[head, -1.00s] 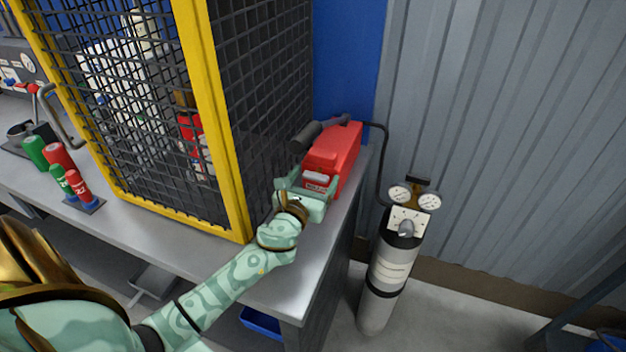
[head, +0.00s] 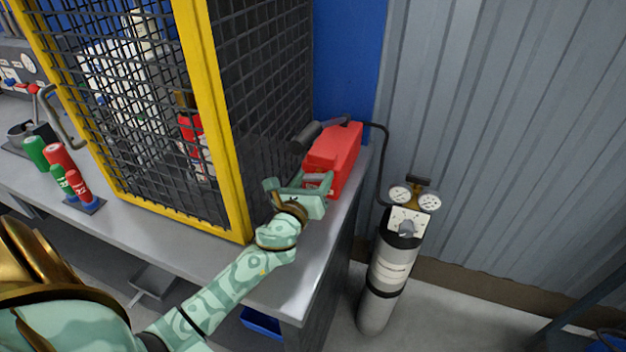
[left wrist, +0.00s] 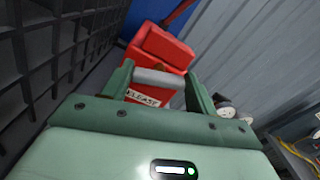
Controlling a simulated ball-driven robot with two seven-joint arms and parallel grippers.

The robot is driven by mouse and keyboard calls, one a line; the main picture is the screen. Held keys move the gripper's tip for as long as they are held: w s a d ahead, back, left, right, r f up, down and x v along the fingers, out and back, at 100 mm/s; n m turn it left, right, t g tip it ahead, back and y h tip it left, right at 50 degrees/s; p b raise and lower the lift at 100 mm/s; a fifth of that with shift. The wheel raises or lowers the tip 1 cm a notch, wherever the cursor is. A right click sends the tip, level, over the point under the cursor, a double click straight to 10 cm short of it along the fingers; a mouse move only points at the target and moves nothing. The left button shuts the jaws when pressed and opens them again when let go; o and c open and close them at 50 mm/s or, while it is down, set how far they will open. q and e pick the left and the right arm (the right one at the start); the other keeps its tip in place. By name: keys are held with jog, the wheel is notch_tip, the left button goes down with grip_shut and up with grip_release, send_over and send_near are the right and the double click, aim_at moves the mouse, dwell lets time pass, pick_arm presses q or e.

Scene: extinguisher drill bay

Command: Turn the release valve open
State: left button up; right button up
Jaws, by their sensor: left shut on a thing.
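The release valve's grey bar handle (left wrist: 160,80) sits at the front of a red box (left wrist: 160,50) with a white label reading "RELEASE", partly covered. In the left wrist view both green fingers of my left gripper (left wrist: 158,84) close on the ends of this handle. In the head view the red box (head: 335,155) stands at the right end of the bench, and my left gripper (head: 302,182) is at its near face. The fingers hide the handle there. My right gripper is not in view.
A yellow-framed mesh cage (head: 225,130) stands close to the left of my gripper. A grey cylinder with gauges (head: 390,270) stands on the floor at right, with a black hose (head: 383,160) above it. Red and green canisters (head: 65,165) stand on the bench (head: 150,215) at left.

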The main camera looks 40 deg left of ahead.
pick_arm(q)
jog(key=shift+a+n, duration=0.1)
jog(key=shift+n, duration=1.8)
jog(key=o, duration=1)
jog(key=b+v, duration=0.1)
jog(key=v, duration=1.4)
jog(key=shift+s+f, duration=0.15)
jog(key=shift+s+d+b, duration=0.25)
jog(key=shift+s+b, duration=0.05)
jog(key=shift+s, duration=0.2)
